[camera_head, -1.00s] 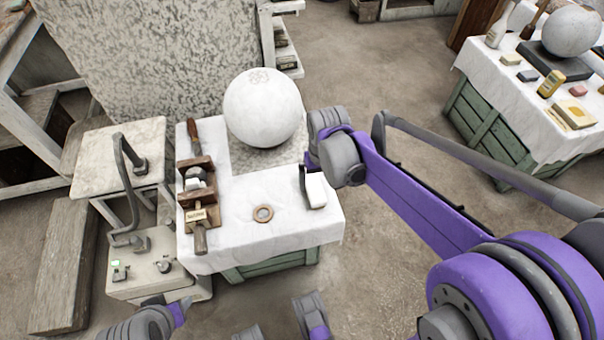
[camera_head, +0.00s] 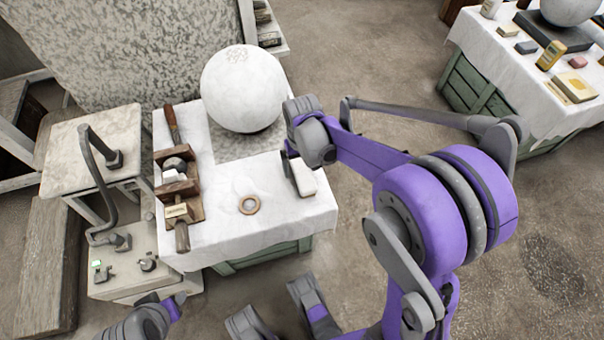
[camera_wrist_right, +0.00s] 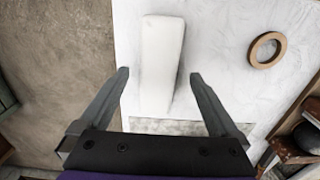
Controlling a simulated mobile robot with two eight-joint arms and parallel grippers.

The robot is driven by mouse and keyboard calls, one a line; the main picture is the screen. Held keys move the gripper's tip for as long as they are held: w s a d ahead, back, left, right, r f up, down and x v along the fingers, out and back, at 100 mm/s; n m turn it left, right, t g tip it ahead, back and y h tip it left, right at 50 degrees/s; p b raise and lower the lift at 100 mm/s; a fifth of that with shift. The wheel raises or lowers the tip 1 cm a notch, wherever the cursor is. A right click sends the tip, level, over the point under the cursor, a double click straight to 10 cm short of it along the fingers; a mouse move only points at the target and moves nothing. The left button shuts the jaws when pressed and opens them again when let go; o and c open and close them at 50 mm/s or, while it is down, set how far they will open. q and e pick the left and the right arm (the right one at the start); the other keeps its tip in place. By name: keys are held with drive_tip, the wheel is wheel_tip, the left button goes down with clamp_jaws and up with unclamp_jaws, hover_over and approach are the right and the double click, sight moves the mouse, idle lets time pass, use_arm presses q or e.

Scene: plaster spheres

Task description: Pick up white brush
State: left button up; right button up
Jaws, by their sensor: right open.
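The white brush (camera_head: 304,179) looks like a plain oblong white block. It lies near the right side of the cloth-covered table (camera_head: 285,212) in the head view. My right gripper (camera_head: 290,156) hangs over its far end, fingers downward and partly hidden by the wrist. In the right wrist view, the brush (camera_wrist_right: 162,55) lies ahead of and between the open fingers (camera_wrist_right: 160,75), nearly in line with them. The gap between the fingers is empty of any grip, and I cannot tell their exact height above the brush. My left gripper does not show clearly; only parts of my body show at the bottom.
A large white sphere (camera_head: 243,88) stands behind my right gripper. A tan ring (camera_head: 249,204) lies left of the brush, and a wooden rack with tools (camera_head: 179,188) is farther left. A second table (camera_head: 545,98) stands at the far right. The cloth around the ring is clear.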

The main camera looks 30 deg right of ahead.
sight(303, 171)
wheel_tip(303, 171, down, 4)
drive_tip(key=shift+w+d+f+b, duration=0.1)
drive_tip(key=shift+d+f+b, duration=0.05)
drive_tip(key=shift+b, duration=0.45)
clamp_jaws()
wheel_tip(303, 171, up, 10)
drive_tip(key=p, duration=0.3)
